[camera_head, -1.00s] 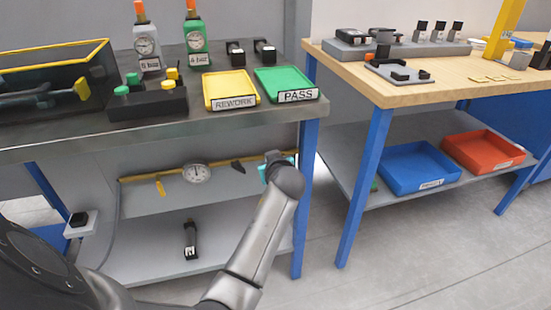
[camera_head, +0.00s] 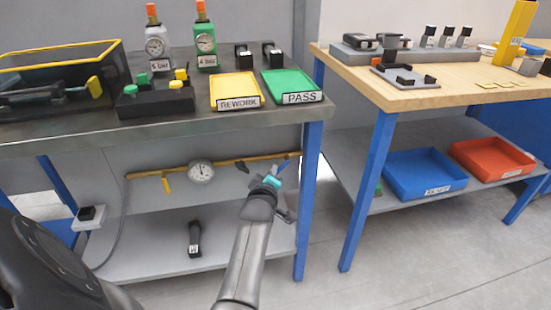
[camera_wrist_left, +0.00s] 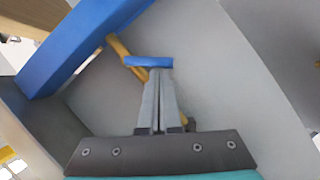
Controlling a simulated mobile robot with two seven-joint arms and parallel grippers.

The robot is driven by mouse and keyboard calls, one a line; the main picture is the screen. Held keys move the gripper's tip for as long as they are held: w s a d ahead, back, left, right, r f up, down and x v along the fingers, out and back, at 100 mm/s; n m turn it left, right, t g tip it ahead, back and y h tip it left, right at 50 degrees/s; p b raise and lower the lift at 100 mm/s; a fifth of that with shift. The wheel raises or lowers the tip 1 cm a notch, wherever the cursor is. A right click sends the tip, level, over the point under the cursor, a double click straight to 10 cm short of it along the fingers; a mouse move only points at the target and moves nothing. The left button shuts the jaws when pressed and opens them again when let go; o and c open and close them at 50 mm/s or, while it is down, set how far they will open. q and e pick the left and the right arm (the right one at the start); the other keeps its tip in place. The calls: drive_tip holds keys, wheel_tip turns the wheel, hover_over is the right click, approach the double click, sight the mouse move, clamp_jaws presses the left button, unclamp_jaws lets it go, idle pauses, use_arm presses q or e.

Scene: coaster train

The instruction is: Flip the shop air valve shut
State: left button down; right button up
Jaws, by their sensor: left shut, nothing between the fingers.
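A yellow air pipe (camera_head: 228,165) runs along the back under the steel bench, with a round gauge (camera_head: 201,172) on it. A small blue lever (camera_head: 283,165) sits near the pipe's right end. In the left wrist view the blue lever (camera_wrist_left: 148,62) lies crosswise at my fingertips, in front of the yellow pipe (camera_wrist_left: 119,46); I cannot tell if they touch. A yellow tag or handle (camera_head: 166,183) hangs from the pipe left of the gauge. My left gripper (camera_head: 278,172), with teal by its fingers, is shut and empty at the lever. My right gripper is not in view.
A blue bench leg (camera_head: 309,200) stands just right of my left gripper, and also shows in the left wrist view (camera_wrist_left: 75,45). The steel bench top (camera_head: 150,130) is above. A dark object (camera_head: 195,238) stands on the lower shelf (camera_head: 150,262).

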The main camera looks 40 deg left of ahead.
use_arm(q)
drive_tip(key=f+n, duration=0.1)
drive_tip(key=w+n+t, duration=0.1)
drive_tip(key=d+f+n+t+b, duration=0.1)
drive_tip(key=shift+w+d+f+n, duration=0.1)
drive_tip(key=shift+w+f+n, duration=0.1)
drive_tip(key=shift+f+n, duration=0.1)
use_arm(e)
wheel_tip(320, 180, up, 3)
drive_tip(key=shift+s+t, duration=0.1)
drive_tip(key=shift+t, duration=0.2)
use_arm(q)
drive_tip(key=shift+w+d+f, duration=0.1)
drive_tip(key=shift+d, duration=0.05)
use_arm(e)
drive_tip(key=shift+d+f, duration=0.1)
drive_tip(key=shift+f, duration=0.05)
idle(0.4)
